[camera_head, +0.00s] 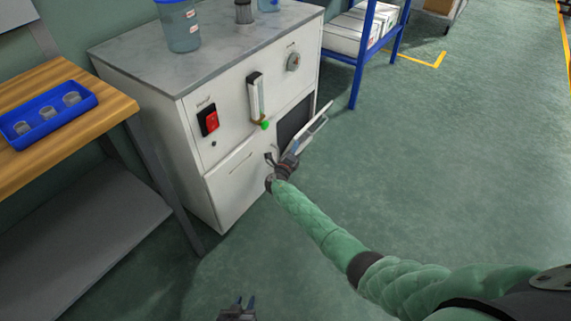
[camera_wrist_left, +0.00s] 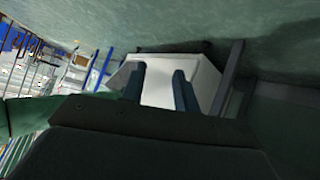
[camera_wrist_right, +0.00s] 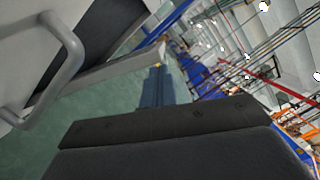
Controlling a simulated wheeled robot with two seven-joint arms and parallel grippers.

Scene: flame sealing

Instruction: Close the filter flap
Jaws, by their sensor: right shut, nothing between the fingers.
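The filter flap (camera_head: 315,129) is a pale panel on the front of a white cabinet (camera_head: 238,177). It stands open, swung outward from a dark rectangular opening (camera_head: 294,119). My right gripper (camera_head: 289,157) is shut and empty, close to the lower part of the flap. In the right wrist view the shut fingers (camera_wrist_right: 156,86) are beside the flap's pale edge (camera_wrist_right: 118,70); whether they touch it I cannot tell. My left gripper (camera_head: 238,303) is open and empty, low in front of the cabinet; its spread fingers also show in the left wrist view (camera_wrist_left: 160,88).
The cabinet front has a red switch (camera_head: 209,120), a gauge tube (camera_head: 256,97) with a green light, and a knob (camera_head: 293,61). A wooden table (camera_head: 70,75) with a blue tray (camera_head: 47,131) stands left. A blue rack (camera_head: 362,55) stands behind. Floor at right is clear.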

